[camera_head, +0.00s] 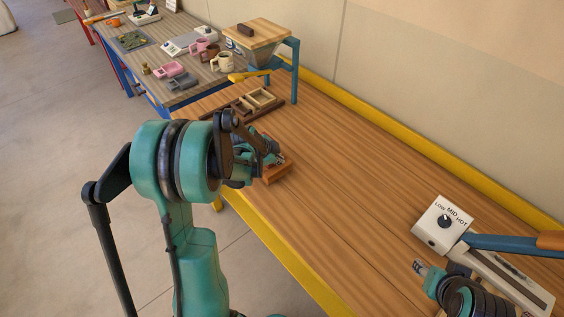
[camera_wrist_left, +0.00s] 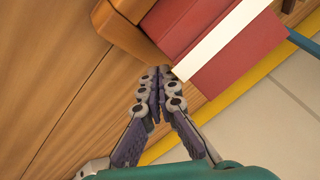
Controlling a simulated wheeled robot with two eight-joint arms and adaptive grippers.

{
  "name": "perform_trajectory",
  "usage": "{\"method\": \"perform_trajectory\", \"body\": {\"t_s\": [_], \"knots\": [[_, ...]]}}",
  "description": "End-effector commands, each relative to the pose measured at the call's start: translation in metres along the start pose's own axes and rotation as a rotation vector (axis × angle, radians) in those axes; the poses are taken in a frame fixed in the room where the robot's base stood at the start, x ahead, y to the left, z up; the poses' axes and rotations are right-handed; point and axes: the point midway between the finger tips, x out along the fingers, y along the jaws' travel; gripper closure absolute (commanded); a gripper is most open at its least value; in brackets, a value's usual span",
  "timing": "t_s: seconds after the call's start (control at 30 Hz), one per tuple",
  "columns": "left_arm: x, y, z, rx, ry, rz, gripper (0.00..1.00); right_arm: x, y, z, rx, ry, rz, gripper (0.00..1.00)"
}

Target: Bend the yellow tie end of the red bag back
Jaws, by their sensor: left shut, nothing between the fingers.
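A red bag (camera_wrist_left: 235,50) with a white band across it fills the upper right of the left wrist view. A brown wooden block or stand lies against it (camera_wrist_left: 135,28). The yellow tie end cannot be made out. My left gripper (camera_wrist_left: 160,75) is shut and empty, its fingertips close beside the bag's lower left corner; touching or apart is unclear. In the head view my left gripper (camera_head: 270,156) is over the wooden stand (camera_head: 278,173) near the bench's front edge, and mostly hides the bag. My right gripper (camera_head: 420,266) is at the lower right, its opening unclear.
A white heat box (camera_head: 442,224) marked MID and HOT, with a blue-armed device (camera_head: 500,242), stands at the right. A wooden tray (camera_head: 262,98) and a hopper stand (camera_head: 258,40) are at the far end. The bench's middle is clear.

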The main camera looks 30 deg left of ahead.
Motion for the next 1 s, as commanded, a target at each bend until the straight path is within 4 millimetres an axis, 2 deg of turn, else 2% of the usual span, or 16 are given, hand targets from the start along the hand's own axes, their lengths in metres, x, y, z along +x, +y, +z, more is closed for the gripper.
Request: {"method": "perform_trajectory", "body": {"t_s": [1.0], "knots": [[0.0059, 0.0, 0.0001, 0.0, 0.0, 0.0, 1.0, 0.0037, 0.0, 0.0026, 0.0, 0.0, 0.0, 0.6]]}}
